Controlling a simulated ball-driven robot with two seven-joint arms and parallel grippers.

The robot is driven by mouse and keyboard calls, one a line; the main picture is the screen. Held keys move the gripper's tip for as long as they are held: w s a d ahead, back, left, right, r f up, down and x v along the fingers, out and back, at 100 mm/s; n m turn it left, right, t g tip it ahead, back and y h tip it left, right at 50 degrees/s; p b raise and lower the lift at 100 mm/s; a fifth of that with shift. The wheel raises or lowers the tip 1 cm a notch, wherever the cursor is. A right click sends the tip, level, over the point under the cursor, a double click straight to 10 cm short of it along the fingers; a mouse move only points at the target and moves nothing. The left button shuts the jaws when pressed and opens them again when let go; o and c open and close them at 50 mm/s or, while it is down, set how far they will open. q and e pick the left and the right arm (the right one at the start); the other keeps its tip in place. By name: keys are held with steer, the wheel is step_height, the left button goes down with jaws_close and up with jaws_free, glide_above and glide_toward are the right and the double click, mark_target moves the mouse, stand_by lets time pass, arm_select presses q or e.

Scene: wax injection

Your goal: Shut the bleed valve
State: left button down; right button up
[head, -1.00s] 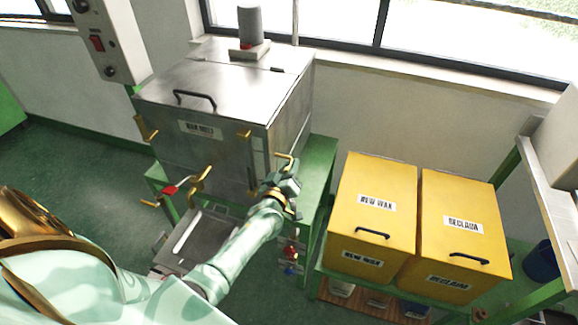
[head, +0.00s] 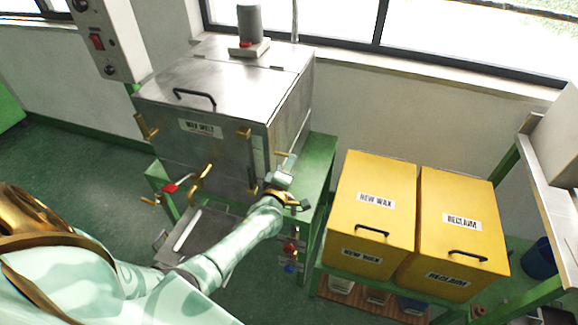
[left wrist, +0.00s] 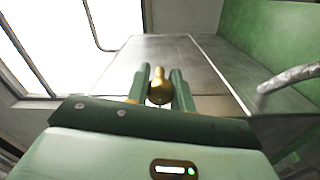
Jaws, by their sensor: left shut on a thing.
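The steel wax melt tank (head: 215,100) stands on a green stand near the window. The bleed valve, a small brass fitting (head: 285,154), shows at the tank's right front edge, just above my left gripper (head: 280,178). In the left wrist view, a rounded brass piece (left wrist: 158,88) sits between the two green fingers of my left gripper (left wrist: 160,82), which are shut on it. The gripper and wrist hide part of the valve in the head view. My right gripper is not in view.
A brass tap with a red handle (head: 171,188) and other brass fittings are on the tank's front. Yellow bins labelled New Wax (head: 376,180) and Reclaim (head: 455,205) stand to the right. Green floor (head: 70,170) is open at left.

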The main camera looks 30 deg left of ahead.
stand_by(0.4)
arm_select(q)
steer(key=c, duration=1.2)
jaws_free()
steer(key=p+v, duration=0.2)
steer(key=v, duration=1.4)
steer(key=shift+d+p, duration=0.2)
steer(key=shift+p, duration=0.15)
steer(key=shift+s, duration=0.1)
